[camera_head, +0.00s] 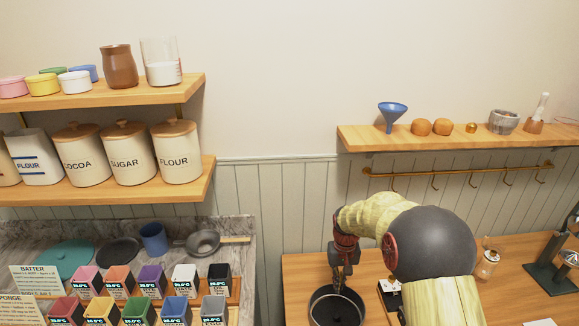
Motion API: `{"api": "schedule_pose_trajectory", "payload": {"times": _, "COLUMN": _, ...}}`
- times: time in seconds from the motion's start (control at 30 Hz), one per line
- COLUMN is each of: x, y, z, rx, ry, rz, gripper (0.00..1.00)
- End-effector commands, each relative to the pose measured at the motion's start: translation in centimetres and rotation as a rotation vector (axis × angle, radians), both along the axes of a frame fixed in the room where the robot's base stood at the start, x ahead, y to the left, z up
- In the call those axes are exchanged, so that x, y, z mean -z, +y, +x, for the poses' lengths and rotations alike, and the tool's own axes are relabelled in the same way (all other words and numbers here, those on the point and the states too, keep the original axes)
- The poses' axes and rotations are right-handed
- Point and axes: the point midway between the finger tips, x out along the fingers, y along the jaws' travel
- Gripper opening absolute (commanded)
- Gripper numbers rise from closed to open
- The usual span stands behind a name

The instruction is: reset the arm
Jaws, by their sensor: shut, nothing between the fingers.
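My arm rises at the lower right of the head view, with a large dark grey joint and pale yellow-green links. It bends over to the left and ends in my gripper (341,275), which points down. The gripper is shut and holds nothing. Its fingertips are over a dark round bowl or pan (337,304) on the wooden table; I cannot tell whether they reach inside its rim. My arm hides part of the table behind it.
A wooden shelf (360,140) with a blue funnel (391,116) and a brass hook rail (440,172) is above the arm. Left are shelves with canisters (128,151) and a marble counter with several coloured boxes (152,281). A metal stand (552,272) is at far right. The wall between shelves is clear.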

Motion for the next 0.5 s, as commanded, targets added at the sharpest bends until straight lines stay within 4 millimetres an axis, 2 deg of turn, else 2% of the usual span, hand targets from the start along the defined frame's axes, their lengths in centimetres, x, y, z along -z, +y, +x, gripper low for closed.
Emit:
{"api": "schedule_pose_trajectory", "payload": {"times": 0.1, "x": 1.3, "y": 0.1, "z": -2.5, "rx": -0.004, "ry": 0.049, "rz": 0.002, "gripper": 0.0}}
{"api": "schedule_pose_trajectory", "payload": {"times": 0.17, "x": 1.3, "y": 0.1, "z": -4.2, "rx": -0.007, "ry": 0.07, "rz": 0.003, "gripper": 0.0}}
{"api": "schedule_pose_trajectory", "payload": {"times": 0.27, "x": -0.6, "y": 0.3, "z": -7.0, "rx": -0.012, "ry": 0.079, "rz": 0.003, "gripper": 0.0}}
{"api": "schedule_pose_trajectory", "payload": {"times": 0.5, "x": -7.2, "y": 0.7, "z": -13.3, "rx": -0.025, "ry": 0.035, "rz": 0.002, "gripper": 0.0}}
